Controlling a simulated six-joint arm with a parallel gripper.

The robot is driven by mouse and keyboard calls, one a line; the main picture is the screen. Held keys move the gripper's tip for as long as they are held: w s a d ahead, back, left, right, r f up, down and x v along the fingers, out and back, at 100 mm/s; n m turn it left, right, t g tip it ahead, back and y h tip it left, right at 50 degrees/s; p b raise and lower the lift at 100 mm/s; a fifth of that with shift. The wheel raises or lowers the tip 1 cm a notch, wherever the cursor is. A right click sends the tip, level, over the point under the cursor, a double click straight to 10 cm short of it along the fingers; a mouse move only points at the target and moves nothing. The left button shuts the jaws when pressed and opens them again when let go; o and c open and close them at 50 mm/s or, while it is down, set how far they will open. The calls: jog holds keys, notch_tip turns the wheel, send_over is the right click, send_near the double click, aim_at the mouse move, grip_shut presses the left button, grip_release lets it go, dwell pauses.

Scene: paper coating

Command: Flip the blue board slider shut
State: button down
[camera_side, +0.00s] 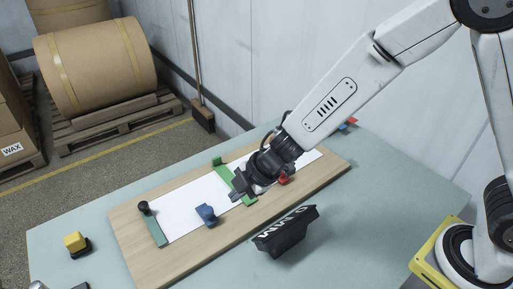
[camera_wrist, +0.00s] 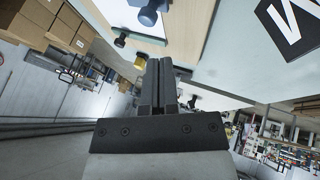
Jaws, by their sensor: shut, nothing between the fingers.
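The blue slider (camera_side: 206,214) is a small blue piece at the near edge of the white sheet (camera_side: 187,205) on the wooden board (camera_side: 170,262). A blue piece (camera_wrist: 150,12), which looks like the same slider, shows at the top of the wrist view. Whether it is open or shut is too small to tell. My gripper (camera_side: 236,190) is shut and empty, just above the board and to the right of the slider, apart from it. Its fingers lie together in the wrist view (camera_wrist: 158,75).
Green bars (camera_side: 157,233) cross the sheet, one with a black knob (camera_side: 144,207). A red piece (camera_side: 284,180) sits beside my wrist. A black block (camera_side: 285,236) with white lettering stands in front of the board. A yellow-topped item (camera_side: 75,241) is at left.

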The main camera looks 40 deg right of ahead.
jog(key=shift+s+d+r, duration=0.25)
jog(key=shift+r, duration=0.25)
jog(key=shift+d, duration=0.1)
jog(key=d+r+m+t+h, duration=0.2)
jog(key=d+m+h, duration=0.2)
jog(key=d+m, duration=0.65)
jog(key=s+d+m+g+h, duration=0.1)
jog(key=s+d+m+g, duration=0.3)
jog(key=s+d+m, duration=0.4)
jog(key=s+d, duration=0.3)
jog(key=d, duration=0.1)
jog(key=shift+s, duration=0.3)
